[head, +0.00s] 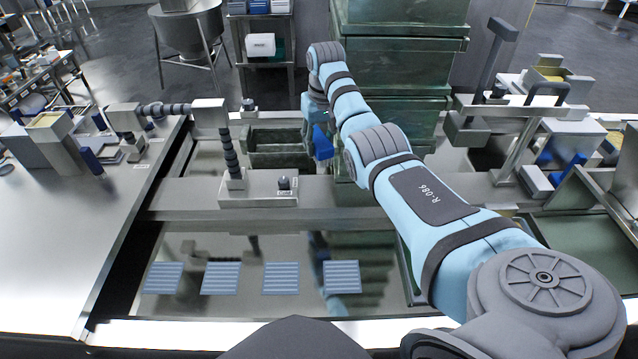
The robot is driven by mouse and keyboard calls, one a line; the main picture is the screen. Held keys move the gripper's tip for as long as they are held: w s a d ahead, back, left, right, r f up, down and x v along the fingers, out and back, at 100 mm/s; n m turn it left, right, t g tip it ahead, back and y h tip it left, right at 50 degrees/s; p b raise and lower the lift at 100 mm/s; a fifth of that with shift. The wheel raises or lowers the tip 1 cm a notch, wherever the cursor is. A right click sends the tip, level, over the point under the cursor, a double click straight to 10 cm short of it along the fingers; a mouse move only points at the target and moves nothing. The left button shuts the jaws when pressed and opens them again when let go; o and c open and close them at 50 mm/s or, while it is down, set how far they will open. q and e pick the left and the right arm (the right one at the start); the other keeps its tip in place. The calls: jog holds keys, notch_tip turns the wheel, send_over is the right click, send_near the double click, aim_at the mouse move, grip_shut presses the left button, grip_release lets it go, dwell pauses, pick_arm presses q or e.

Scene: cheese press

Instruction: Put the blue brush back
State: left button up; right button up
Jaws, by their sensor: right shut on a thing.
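My right arm reaches forward from the lower right. Its gripper (312,122) is at the far side of the table, partly hidden by its own arm link. It is shut on the blue brush (322,143), which hangs below it. The brush is at the right end of a dark green tray (270,134), close to a stack of green crates. I cannot tell whether the brush touches the tray. My left gripper is not in view.
The tall stack of green crates (400,72) stands just right of the gripper. A grey jointed fixture (258,187) stands on the cross beam at left. Several blue ribbed pads lie in front. Boxes and metal frames crowd the right; the left steel table (85,225) is mostly clear.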

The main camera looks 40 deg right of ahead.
jog(key=f, duration=0.3)
jog(key=f+b, duration=0.1)
jog(key=f, duration=0.2)
jog(key=f+b, duration=0.1)
jog(key=f, duration=0.1)
jog(key=shift+w+f, duration=0.3)
jog(key=shift+f, duration=0.1)
jog(key=shift+f+b, duration=0.35)
notch_tip(320, 180, down, 4)
jog(key=shift+s+b, duration=0.1)
jog(key=shift+b, duration=0.85)
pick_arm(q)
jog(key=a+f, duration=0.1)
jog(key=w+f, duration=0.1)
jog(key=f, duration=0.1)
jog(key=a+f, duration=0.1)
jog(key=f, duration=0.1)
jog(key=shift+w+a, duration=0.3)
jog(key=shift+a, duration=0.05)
pick_arm(e)
jog(key=o, duration=1.2)
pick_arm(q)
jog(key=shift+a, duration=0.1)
pick_arm(e)
jog(key=shift+r, duration=0.1)
